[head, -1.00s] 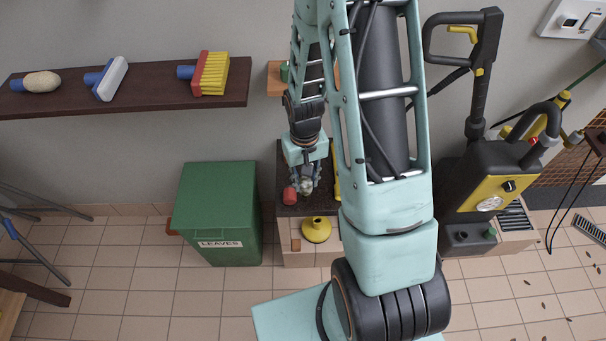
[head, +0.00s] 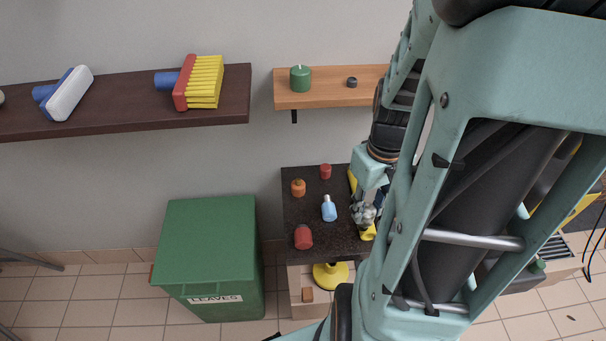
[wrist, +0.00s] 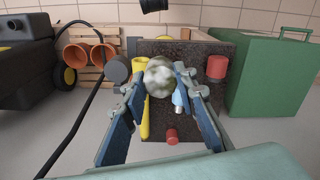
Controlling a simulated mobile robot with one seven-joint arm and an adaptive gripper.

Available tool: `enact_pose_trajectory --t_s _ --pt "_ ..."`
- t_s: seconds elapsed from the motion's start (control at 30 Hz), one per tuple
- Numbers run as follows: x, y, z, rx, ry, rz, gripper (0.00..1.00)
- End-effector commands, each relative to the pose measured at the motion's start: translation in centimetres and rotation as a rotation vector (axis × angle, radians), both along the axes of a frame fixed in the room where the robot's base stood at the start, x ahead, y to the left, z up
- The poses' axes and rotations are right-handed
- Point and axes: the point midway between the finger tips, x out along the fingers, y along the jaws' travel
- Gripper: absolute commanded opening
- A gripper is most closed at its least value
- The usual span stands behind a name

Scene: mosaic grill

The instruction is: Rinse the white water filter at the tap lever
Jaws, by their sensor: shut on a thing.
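My gripper (wrist: 160,80) is shut on a rounded whitish thing mottled grey-green, which I take to be the white water filter (wrist: 160,77). In the head view the filter (head: 364,214) shows at my gripper (head: 366,208), over the right side of a dark speckled tabletop (head: 318,240). In the wrist view it sits between the fingertips and covers part of the tabletop behind it. I cannot make out a tap lever with certainty in either view.
On the tabletop stand a light blue bottle (head: 329,209), a large red item (head: 303,237), an orange item (head: 298,188), a small red one (head: 325,171) and a yellow item (head: 368,233). A green bin (head: 210,245) stands left. A wooden shelf (head: 325,98) hangs above.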

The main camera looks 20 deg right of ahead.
Motion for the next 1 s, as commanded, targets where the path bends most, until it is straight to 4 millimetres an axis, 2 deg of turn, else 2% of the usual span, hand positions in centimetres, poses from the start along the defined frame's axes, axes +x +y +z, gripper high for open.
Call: enact_pose_trajectory --t_s 0.03,0.3,0.4,0.53,0.83,1.0 --pt "0.9 0.7 -0.9 0.001 0.001 0.008 0.00" --pt "6.6 4.4 -4.1 0.001 0.002 0.009 0.00" --pt "7.6 5.0 -6.1 0.001 0.003 0.004 0.00" --pt "8.9 5.8 -7.7 0.000 0.002 0.003 0.00" --pt "10.0 6.5 -8.8 0.000 0.001 0.001 0.00" --pt "10.6 6.9 -10.7 0.000 0.001 0.001 0.00"
